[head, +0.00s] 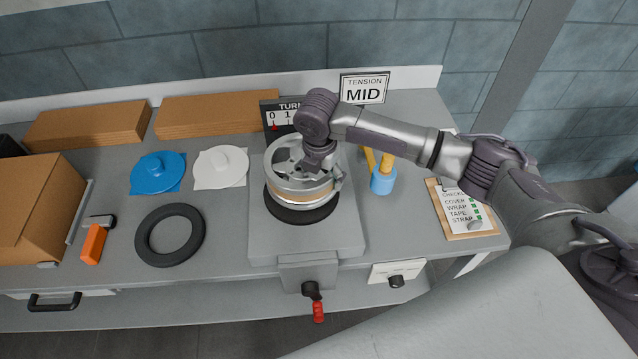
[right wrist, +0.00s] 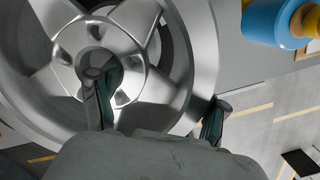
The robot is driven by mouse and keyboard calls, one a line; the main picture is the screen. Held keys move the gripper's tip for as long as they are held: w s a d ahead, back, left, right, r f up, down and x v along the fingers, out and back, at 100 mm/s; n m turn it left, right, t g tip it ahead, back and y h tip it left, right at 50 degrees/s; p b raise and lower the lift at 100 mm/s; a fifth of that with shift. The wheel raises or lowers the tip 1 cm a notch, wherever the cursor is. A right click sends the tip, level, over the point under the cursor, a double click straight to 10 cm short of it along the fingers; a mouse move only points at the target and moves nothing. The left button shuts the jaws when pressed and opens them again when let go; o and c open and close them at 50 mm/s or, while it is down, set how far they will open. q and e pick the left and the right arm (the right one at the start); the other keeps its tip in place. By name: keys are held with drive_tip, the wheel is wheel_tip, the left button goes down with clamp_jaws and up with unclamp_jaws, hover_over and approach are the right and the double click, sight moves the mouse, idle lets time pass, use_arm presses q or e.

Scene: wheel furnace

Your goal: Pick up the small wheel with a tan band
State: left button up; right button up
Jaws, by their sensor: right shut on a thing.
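The small silver wheel with a tan band (head: 290,197) is at the turntable in the middle of the bench, spoked face up. The black round pad (head: 302,214) shows below it; I cannot tell whether the wheel touches it. My right gripper (head: 325,173) reaches down from above and is shut on the right side of the wheel's rim. In the right wrist view, the wheel's spokes and rim (right wrist: 140,85) fill the left part, with one finger inside the rim and the other outside it. My left gripper is not in view.
A clipboard (head: 470,232) lies farther right. A black ring (head: 170,235), a blue lid (head: 158,172), a white lid (head: 221,167) and an orange-handled tool (head: 94,244) lie left. A red-handled crank (head: 318,312) juts out in front.

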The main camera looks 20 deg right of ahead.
drive_tip(key=s+d+r+b, duration=0.2)
drive_tip(key=s+d+r, duration=0.4)
drive_tip(key=s, duration=0.2)
drive_tip(key=shift+s+d+r, duration=0.2)
drive_tip(key=shift+s+d, duration=0.05)
drive_tip(key=shift+s, duration=0.1)
idle(0.5)
